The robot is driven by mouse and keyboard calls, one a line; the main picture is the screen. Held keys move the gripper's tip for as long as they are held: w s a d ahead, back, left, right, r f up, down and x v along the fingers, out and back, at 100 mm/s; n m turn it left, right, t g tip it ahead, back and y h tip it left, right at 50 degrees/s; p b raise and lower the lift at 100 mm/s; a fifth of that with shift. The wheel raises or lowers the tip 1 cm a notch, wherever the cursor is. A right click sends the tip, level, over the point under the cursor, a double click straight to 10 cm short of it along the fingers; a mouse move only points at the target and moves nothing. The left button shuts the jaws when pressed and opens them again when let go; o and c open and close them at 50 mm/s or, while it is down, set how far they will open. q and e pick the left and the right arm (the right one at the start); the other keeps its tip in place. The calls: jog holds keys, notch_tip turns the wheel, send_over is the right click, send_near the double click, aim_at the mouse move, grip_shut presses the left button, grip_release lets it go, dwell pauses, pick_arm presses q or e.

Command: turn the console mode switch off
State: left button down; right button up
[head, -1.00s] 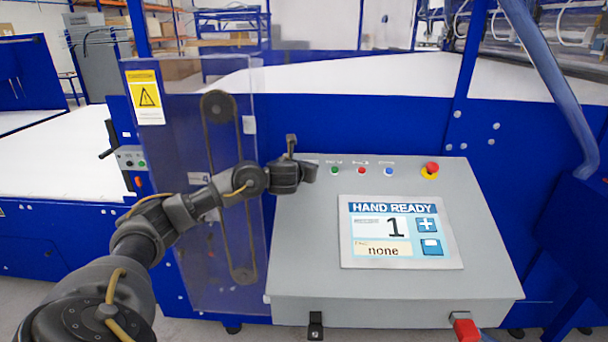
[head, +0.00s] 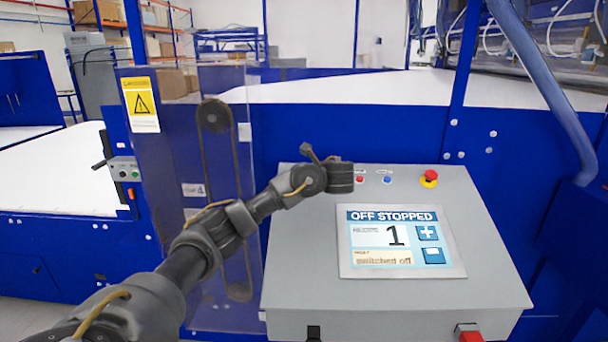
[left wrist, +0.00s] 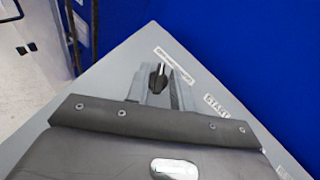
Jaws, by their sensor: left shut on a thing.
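The console (head: 290,260) is a grey sloped box. Its screen (head: 400,250) reads "OFF STOPPED", with a large 1 and "switched off" below. The mode switch is a small black knob (left wrist: 158,74) near the console's corner, below a printed label, in the left wrist view. My left gripper (left wrist: 156,90) is shut on the knob, with its grey fingers on either side. In the head view my left gripper (head: 341,178) is at the console's upper left edge and hides the switch there. My right gripper is not in view.
A red button (head: 360,179), a blue button (head: 387,180) and a red emergency stop (head: 430,177) on yellow line the console's top right of my gripper. A clear guard panel (head: 185,120) with a warning sign stands left, behind my arm.

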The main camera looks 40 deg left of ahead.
pick_arm(q)
jog(key=shift+w+r+n+g+p, duration=0.15)
jog(key=shift+n+g+p, duration=0.2)
jog(key=shift+n+g, duration=0.7)
jog(key=shift+n, duration=0.25)
jog(key=c, duration=1.6)
grip_release()
jog(key=shift+o, duration=0.4)
